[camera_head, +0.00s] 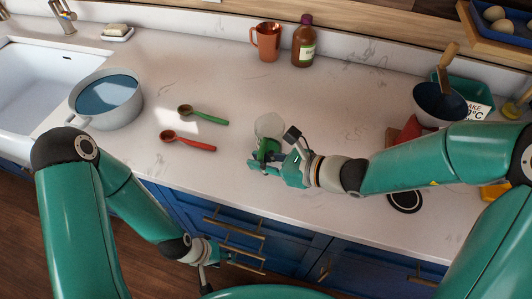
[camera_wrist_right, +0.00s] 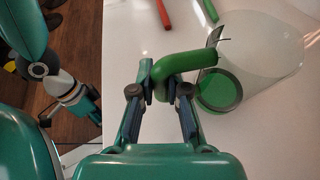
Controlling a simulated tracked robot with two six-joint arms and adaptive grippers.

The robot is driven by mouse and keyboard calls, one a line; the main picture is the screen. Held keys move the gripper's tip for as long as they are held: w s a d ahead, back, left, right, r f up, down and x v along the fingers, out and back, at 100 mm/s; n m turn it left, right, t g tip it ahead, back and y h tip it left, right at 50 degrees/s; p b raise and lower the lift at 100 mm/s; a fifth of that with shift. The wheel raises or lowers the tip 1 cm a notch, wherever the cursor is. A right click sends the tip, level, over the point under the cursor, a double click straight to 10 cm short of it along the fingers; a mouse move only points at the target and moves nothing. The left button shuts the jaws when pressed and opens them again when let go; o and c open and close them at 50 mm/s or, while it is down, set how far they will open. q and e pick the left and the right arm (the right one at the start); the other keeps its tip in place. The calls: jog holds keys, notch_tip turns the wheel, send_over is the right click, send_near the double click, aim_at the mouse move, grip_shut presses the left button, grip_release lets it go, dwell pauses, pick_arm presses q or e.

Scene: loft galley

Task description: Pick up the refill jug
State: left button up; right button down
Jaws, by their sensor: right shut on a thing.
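The refill jug (camera_head: 269,125) is clear with a green handle and stands out near the front edge of the counter. In the right wrist view its clear body (camera_wrist_right: 262,45) and green base show, with the green handle (camera_wrist_right: 188,63) between my fingers. My right gripper (camera_wrist_right: 160,80) is shut on that handle; in the head view it (camera_head: 264,164) is at the jug's near side. I cannot tell whether the jug touches the counter. My left gripper (camera_head: 215,256) hangs low in front of the blue cabinets, away from the jug; its fingers are unclear.
A red spoon (camera_head: 188,142) and a green spoon (camera_head: 203,116) lie left of the jug. A pot (camera_head: 106,100) stands by the sink. A copper mug (camera_head: 266,42) and a brown bottle (camera_head: 303,45) stand behind. A dark bowl (camera_head: 437,107) is at right.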

jog(key=shift+r, duration=0.15)
notch_tip(320, 180, up, 20)
jog(key=p, duration=0.5)
dwell(0.3)
jog(key=shift+w+r+p, duration=0.1)
jog(key=shift+r+p, duration=1.3)
jog(key=shift+r, duration=1.5)
jog(key=shift+f, duration=0.1)
